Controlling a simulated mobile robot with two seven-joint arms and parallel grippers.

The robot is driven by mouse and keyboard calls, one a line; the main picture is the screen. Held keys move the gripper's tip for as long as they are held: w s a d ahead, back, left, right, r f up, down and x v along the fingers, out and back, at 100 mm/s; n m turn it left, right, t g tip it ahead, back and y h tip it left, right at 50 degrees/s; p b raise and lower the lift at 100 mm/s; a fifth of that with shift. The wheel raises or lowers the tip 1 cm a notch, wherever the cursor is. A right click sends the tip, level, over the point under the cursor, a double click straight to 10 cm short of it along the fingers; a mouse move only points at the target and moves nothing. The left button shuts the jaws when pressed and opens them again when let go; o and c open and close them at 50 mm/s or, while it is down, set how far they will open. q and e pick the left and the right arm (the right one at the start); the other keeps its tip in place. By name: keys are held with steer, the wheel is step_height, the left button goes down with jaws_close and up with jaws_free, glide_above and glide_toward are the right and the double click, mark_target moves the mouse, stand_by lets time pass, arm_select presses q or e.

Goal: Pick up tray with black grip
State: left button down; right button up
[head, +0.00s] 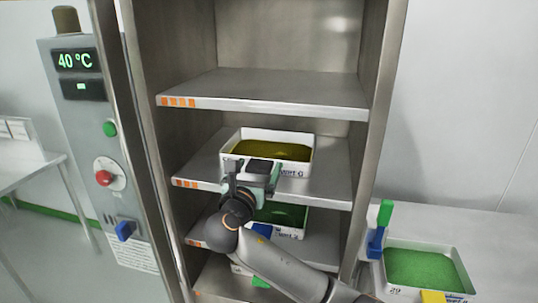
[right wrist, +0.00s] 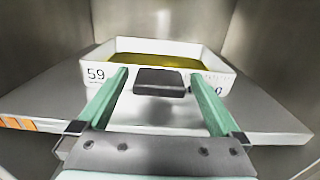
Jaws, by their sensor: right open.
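The white tray with the black grip (head: 276,136) holds a yellow-olive material and sits on a middle shelf of the steel cabinet. Its black grip (head: 260,165) sticks out from the front wall. In the right wrist view the tray (right wrist: 95,74) shows "59" on its front, and the black grip (right wrist: 160,82) lies between my two green fingers. My right gripper (head: 253,176) is open in front of the tray, with one finger on each side of the grip and a gap showing on both sides. My left gripper is not in view.
A tray with green contents (head: 285,214) sits on the shelf below, partly hidden by my right arm. The upper shelf (head: 270,88) is empty. At right, another green-filled tray (head: 420,267) with blue and yellow parts stands on a table. A control panel (head: 108,150) is at left.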

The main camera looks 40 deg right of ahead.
steer(key=shift+w+d, duration=0.1)
steer(key=shift+d, duration=0.1)
jaws_close()
stand_by(0.7)
